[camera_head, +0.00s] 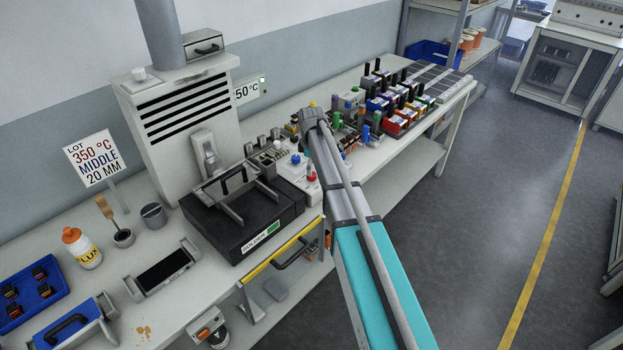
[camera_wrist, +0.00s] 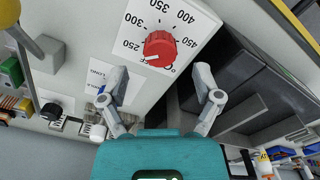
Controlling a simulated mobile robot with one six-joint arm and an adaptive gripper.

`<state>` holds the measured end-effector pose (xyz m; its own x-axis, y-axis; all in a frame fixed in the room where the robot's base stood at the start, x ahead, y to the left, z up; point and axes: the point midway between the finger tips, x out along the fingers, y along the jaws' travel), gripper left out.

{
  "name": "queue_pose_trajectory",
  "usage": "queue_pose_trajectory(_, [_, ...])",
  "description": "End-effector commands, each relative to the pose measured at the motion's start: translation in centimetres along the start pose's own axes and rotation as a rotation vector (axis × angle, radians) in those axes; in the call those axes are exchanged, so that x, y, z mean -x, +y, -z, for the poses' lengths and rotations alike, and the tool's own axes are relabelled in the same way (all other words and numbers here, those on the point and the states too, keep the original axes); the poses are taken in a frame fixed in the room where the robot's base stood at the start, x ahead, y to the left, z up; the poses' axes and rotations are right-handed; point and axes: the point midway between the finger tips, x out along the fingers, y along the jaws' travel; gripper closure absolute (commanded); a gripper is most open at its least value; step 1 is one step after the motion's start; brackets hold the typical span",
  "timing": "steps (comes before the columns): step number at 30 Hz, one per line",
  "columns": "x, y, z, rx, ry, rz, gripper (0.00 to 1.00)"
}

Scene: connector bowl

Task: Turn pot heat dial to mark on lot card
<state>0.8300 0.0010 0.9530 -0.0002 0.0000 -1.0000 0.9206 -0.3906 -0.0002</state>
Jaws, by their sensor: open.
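The red heat dial (camera_wrist: 160,46) shows in the wrist view on a white plate printed 250, 300, 350, 400 and 450. A short white line on the dial points to the lower left, around or just below the 250 print. My gripper (camera_wrist: 162,78) is open and empty. Its two fingers are spread below the dial in the picture, apart from it. The lot card (camera_head: 95,157) in the head view reads 350 °C, MIDDLE, 20 MM. The black solder pot (camera_head: 235,232) stands on the bench. My arm hides part of the area right of the pot.
A fume hood (camera_head: 180,125) stands behind the pot. Several coloured connectors and bins (camera_head: 400,105) fill the bench beyond my arm.

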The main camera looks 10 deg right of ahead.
Motion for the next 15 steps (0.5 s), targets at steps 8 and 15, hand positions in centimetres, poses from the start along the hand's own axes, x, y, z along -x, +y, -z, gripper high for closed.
queue_pose_trajectory(8, [-2.4, 0.0, 0.0, 0.0, 0.0, 0.0, 0.18])
queue_pose_trajectory(15, [-3.3, 0.0, 0.0, 0.0, 0.0, 0.0, 0.18])
